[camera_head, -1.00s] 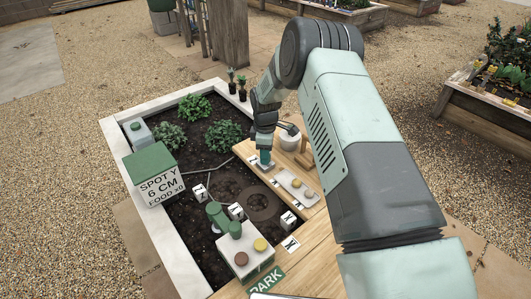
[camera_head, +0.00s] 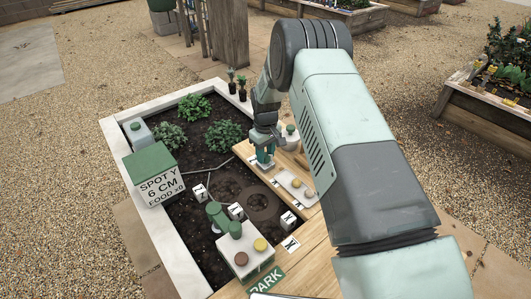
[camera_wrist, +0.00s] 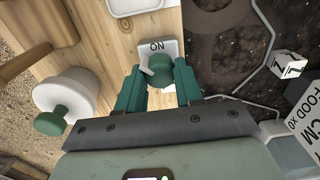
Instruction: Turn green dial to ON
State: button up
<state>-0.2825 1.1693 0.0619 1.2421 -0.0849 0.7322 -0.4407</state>
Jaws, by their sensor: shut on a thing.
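The green dial (camera_wrist: 160,74) sits on a white plate (camera_wrist: 171,46) marked ON, which shows in the wrist view. A pale pointer on the dial's left side aims to the left, away from the ON mark above it. My gripper (camera_wrist: 160,80) is shut on the dial, one green finger on each side. In the head view my gripper (camera_head: 263,163) points down at the wooden board beside the soil, and it hides the dial there.
A white pot with a green knob (camera_wrist: 64,101) stands left of my gripper in the wrist view. A plate with yellowish knobs (camera_head: 296,187) lies nearby on the board. A sign box (camera_head: 155,178), lettered cubes and a white box with knobs (camera_head: 245,262) stand around the soil.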

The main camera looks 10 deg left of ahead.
aim_at(266, 155)
jog(key=m, duration=0.4)
jog(key=shift+m, duration=2.5)
jog(key=o, duration=1)
jog(key=shift+o, duration=0.2)
notch_tip(266, 155, up, 11)
